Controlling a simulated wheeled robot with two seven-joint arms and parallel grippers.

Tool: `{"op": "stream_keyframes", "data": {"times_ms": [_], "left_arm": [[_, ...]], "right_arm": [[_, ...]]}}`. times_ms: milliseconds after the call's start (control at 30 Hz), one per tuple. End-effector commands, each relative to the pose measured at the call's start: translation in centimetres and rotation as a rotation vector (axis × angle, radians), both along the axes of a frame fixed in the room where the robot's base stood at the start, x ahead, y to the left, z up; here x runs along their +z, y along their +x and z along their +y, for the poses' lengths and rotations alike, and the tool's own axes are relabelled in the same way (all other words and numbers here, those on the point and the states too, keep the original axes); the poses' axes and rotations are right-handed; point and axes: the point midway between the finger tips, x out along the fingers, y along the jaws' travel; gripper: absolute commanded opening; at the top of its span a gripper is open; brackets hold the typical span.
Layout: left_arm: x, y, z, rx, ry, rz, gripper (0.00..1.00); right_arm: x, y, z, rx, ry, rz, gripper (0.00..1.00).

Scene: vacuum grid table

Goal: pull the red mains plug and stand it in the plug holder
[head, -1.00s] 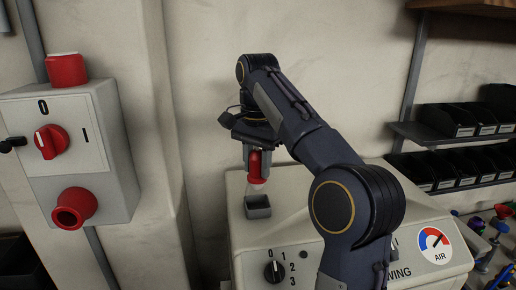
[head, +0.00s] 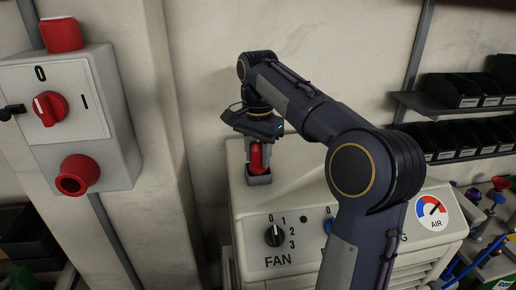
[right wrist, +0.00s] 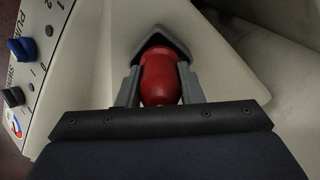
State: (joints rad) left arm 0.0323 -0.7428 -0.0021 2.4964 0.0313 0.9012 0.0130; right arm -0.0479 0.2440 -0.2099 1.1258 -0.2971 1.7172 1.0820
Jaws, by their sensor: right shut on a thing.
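The red mains plug (head: 256,156) is upright between the fingers of my right gripper (head: 257,160), which is shut on it. It also shows in the right wrist view (right wrist: 160,78), held between both grey fingers. Its lower end is inside the grey plug holder (head: 258,180) on top of the cream machine, and the holder's rim also shows in the right wrist view (right wrist: 181,42). Whether the plug rests on the holder's floor is hidden. On the wall box at the left, the red socket (head: 77,175) is empty. My left gripper is not in view.
The cream machine (head: 300,205) has a FAN knob (head: 274,236) and an AIR gauge (head: 432,213) on its front. The grey switch box (head: 75,115) is on the wall at left. Shelves with black bins (head: 455,90) stand at right.

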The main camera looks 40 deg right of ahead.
Motion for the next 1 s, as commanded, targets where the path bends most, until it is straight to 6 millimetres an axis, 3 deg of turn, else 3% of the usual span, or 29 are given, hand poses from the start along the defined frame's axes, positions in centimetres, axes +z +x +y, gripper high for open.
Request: {"op": "stream_keyframes", "data": {"times_ms": [633, 667, 833, 1000], "left_arm": [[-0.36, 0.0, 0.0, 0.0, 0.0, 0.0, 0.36], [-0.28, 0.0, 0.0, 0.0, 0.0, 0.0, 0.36], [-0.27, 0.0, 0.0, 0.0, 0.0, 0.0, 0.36], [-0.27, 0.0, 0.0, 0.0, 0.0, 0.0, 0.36]], "right_arm": [[-0.54, -0.01, -0.01, -0.001, 0.0, 0.0, 0.0], [-0.44, -0.01, -0.02, -0.001, 0.0, 0.0, 0.37], [-0.43, -0.01, -0.02, -0.001, 0.0, 0.0, 0.59], [-0.44, -0.01, -0.01, -0.001, 0.0, 0.0, 0.59]]}}
